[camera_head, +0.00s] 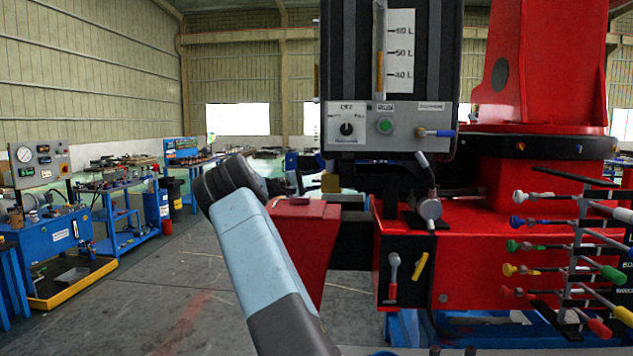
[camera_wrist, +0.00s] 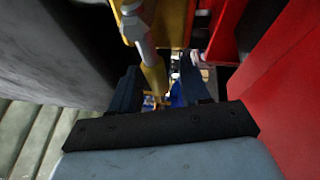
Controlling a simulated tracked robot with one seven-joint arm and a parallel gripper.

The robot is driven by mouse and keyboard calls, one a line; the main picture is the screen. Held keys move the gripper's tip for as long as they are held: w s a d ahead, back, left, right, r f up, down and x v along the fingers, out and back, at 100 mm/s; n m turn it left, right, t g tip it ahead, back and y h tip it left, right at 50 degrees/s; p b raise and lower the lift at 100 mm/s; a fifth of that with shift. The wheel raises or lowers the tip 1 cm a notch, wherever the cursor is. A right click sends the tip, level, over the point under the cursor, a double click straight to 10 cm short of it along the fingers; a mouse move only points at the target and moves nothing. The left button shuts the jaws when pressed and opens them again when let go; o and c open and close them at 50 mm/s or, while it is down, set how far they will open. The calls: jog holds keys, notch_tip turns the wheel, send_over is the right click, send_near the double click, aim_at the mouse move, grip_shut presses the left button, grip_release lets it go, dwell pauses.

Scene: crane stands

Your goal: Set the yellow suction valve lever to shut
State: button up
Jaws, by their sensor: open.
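In the wrist view a yellow lever (camera_wrist: 154,76) hangs from a grey metal fitting (camera_wrist: 135,22). My gripper (camera_wrist: 160,82) is open, with its dark fingers on either side of the lever's lower end. I cannot tell whether they touch it. A short yellow lever (camera_head: 421,268) sits tilted on the machine's black front panel, beside a red-handled lever (camera_head: 392,277). I cannot tell whether this is the lever in the wrist view.
A dark tank with a level gauge (camera_head: 400,52) stands above the red base (camera_head: 470,265). Several colour-knobbed rods (camera_head: 570,265) stick out at right. In the wrist view a red wall (camera_wrist: 285,80) is close on the right and a grey surface (camera_wrist: 50,50) on the left.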

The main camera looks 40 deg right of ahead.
jog(key=shift+d, duration=0.15)
grip_shut()
dwell(0.4)
